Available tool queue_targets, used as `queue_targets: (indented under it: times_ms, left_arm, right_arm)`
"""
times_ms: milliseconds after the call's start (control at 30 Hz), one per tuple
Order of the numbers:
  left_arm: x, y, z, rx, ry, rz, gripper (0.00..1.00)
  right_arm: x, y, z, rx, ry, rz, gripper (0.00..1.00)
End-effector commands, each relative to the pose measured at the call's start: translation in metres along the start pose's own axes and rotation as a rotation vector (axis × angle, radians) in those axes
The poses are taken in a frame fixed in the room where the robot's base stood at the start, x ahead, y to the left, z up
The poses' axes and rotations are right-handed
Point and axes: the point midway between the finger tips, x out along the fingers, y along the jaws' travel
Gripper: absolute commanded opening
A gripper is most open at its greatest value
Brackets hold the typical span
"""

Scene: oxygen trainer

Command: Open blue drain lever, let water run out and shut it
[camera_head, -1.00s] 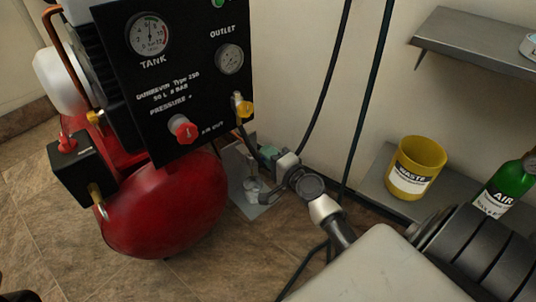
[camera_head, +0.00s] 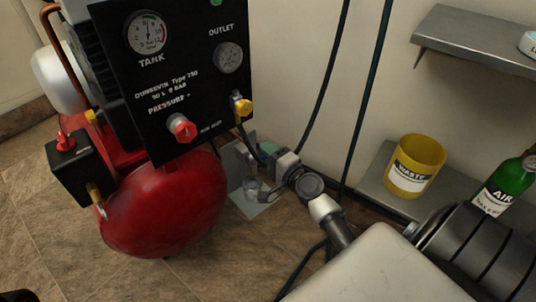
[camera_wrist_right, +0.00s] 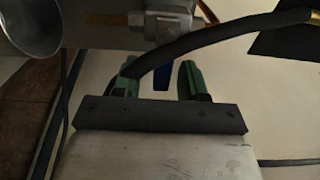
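In the right wrist view the blue drain lever (camera_wrist_right: 161,76) hangs below a silver valve body (camera_wrist_right: 168,24) with a brass pipe. My right gripper (camera_wrist_right: 158,78) has its green fingers apart, one on each side of the lever, with gaps showing. A black hose (camera_wrist_right: 185,42) crosses in front of the fingers. In the head view my right gripper (camera_head: 266,158) is low beside the red tank (camera_head: 165,205); the lever is hidden there. No water shows. My left gripper is not in view.
A black gauge panel (camera_head: 180,100) with red and yellow knobs stands above the tank. A yellow waste bucket (camera_head: 417,160) and a green bottle (camera_head: 508,182) stand at right. Black hoses hang along the wall.

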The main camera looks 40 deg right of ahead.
Motion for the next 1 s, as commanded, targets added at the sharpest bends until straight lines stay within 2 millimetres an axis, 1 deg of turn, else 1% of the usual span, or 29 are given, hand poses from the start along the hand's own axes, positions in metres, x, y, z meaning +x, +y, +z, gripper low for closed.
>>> queue_targets:
  times_ms: [167, 267, 367, 533, 700, 833, 1000]
  left_arm:
    - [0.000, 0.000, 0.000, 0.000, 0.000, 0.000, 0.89]
    - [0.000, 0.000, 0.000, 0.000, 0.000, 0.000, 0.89]
    - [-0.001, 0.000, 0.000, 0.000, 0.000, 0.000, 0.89]
    - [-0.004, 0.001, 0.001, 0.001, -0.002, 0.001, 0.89]
    - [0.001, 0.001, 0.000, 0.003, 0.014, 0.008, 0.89]
    - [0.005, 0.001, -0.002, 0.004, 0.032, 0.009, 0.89]
    - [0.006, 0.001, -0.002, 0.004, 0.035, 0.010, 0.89]
  right_arm:
    - [-0.002, 0.000, 0.000, -0.001, -0.001, 0.000, 0.43]
    - [-0.013, 0.001, 0.000, -0.002, -0.001, 0.002, 0.43]
    - [-0.030, 0.001, 0.000, -0.001, 0.000, 0.003, 0.43]
    - [-0.066, 0.003, 0.000, 0.001, 0.000, 0.003, 0.43]
    - [-0.094, 0.003, 0.000, 0.001, 0.001, 0.002, 0.43]
    - [-0.105, 0.001, 0.000, 0.000, 0.000, 0.001, 0.43]
    - [-0.109, 0.000, 0.000, 0.000, 0.000, 0.000, 0.43]
